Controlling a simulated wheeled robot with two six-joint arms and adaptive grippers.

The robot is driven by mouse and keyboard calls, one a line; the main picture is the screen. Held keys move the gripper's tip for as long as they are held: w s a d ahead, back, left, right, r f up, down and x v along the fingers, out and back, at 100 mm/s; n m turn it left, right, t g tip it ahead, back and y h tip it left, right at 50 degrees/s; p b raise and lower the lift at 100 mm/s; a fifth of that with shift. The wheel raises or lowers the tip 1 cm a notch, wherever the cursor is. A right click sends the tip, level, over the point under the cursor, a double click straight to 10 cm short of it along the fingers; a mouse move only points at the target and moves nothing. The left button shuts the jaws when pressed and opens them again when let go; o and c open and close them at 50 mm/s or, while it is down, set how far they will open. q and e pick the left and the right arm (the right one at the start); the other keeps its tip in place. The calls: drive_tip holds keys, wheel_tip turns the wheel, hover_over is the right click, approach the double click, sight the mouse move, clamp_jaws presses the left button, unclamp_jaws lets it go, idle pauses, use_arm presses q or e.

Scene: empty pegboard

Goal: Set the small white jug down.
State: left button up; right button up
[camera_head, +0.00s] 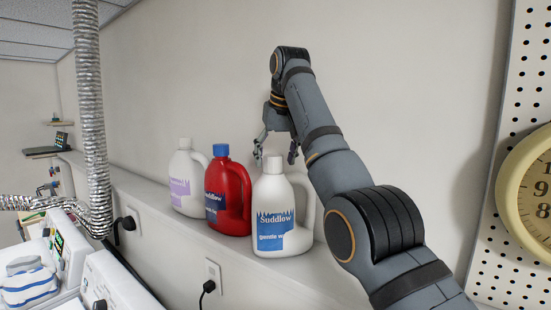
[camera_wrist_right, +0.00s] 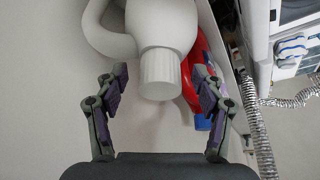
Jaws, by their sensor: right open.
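A white jug (camera_head: 273,210) with a blue label and a side handle stands upright on the ledge, nearest to me. In the right wrist view, the white jug (camera_wrist_right: 165,22) shows its round white cap between the open fingers. My right gripper (camera_head: 277,150) is open above and just behind that cap, fingers pointing down, holding nothing. It also shows in the right wrist view (camera_wrist_right: 160,84), one finger on each side of the cap with gaps. A second white jug (camera_head: 186,190) with a purple label stands farther left. I cannot compare the jugs' true sizes. My left gripper is out of view.
A red jug (camera_head: 233,190) with a blue cap stands between the white jugs, close to the front one. The narrow ledge (camera_head: 138,182) runs along the wall. A silver duct (camera_head: 93,130) hangs at the left. A clock (camera_head: 530,190) is on the pegboard (camera_head: 487,255) at the right.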

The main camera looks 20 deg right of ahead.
drive_tip(key=p+v, duration=0.3)
drive_tip(key=v, duration=0.9)
drive_tip(key=shift+p, duration=0.3)
drive_tip(key=shift+f, duration=0.15)
